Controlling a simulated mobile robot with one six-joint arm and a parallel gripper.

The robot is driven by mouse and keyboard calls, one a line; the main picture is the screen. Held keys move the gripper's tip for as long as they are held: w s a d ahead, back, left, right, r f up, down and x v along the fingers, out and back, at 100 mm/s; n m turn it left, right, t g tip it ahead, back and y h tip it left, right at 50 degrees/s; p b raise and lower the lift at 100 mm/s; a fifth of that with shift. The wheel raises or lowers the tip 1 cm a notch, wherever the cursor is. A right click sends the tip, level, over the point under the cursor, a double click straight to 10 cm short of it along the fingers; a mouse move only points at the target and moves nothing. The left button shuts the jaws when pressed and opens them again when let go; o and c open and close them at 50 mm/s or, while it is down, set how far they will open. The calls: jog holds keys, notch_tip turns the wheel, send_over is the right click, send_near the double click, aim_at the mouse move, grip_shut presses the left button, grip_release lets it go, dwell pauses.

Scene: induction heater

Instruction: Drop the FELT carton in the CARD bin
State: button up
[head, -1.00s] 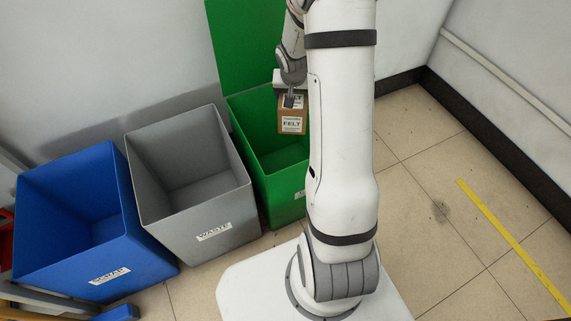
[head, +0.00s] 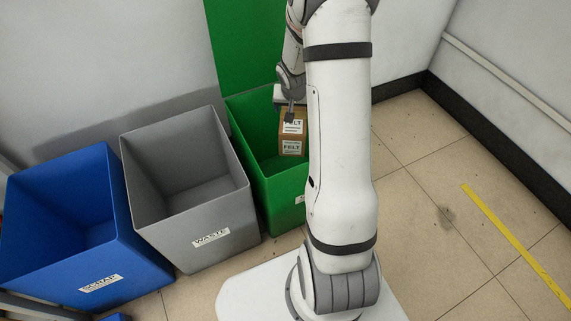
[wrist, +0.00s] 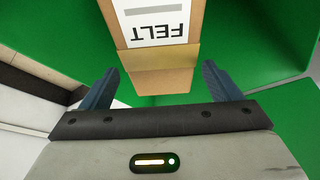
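The FELT carton (head: 292,147) is a brown box with white FELT labels.
A grey WASTE bin (head: 211,252) stands left of the green bin, and a blue SCRAP bin (head: 130,275) stands left of that. A green panel (head: 248,45) rises behind. Free tiled floor with a yellow line (head: 515,243) is on the right.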

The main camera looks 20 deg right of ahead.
jog(key=o, duration=0.3)
jog(key=p+v, duration=0.3)
jog(key=v, duration=0.4)
jog(key=shift+s+r, duration=0.15)
jog(key=shift+r, duration=0.2)
jog(key=shift+a+r, duration=0.1)
